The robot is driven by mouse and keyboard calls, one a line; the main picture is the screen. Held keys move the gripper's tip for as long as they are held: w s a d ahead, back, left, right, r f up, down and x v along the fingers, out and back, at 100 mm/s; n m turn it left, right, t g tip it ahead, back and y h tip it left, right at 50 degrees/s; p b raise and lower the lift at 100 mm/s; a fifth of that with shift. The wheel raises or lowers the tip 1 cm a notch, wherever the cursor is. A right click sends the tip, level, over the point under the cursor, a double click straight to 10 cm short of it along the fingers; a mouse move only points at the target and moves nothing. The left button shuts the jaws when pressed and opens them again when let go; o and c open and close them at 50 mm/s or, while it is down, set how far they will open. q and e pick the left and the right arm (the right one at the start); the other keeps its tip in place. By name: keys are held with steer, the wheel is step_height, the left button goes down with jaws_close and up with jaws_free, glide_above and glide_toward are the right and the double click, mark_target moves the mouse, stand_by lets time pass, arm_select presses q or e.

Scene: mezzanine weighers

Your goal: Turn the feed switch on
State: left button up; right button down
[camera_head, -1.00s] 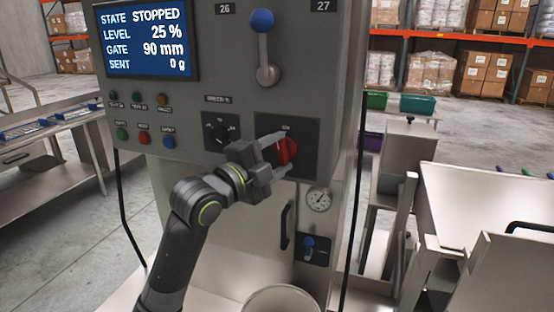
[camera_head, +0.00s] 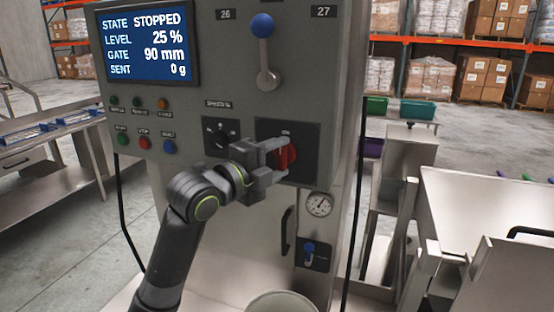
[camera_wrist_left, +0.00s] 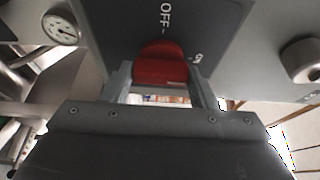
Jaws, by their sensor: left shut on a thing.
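The feed switch is a red rotary knob (camera_head: 287,156) on a dark square plate (camera_head: 308,140) on the grey control panel. My left gripper (camera_head: 284,155) is shut on the red knob, with a finger on each side of it. In the left wrist view the red knob (camera_wrist_left: 158,64) sits between the two fingers (camera_wrist_left: 160,85), below the printed OFF; another mark to its right is small. The screen (camera_head: 148,42) reads STATE STOPPED, LEVEL 25 %, GATE 90 mm, SENT 0 g. My right gripper is not in view.
A blue-ball lever (camera_head: 263,26) stands above the switch. A black dial (camera_head: 221,137) and several coloured buttons (camera_head: 143,142) lie to its left. A gauge (camera_head: 319,205) and a small blue-handled valve (camera_head: 309,248) are below. A steel bin rim (camera_head: 283,297) shows at the bottom.

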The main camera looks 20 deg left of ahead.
arm_select(q)
steer(key=o, duration=1)
steer(key=b+v, duration=1.2)
steer(key=v, duration=0.5)
steer(key=shift+a, duration=0.1)
steer(key=shift+s, duration=0.15)
stand_by(0.5)
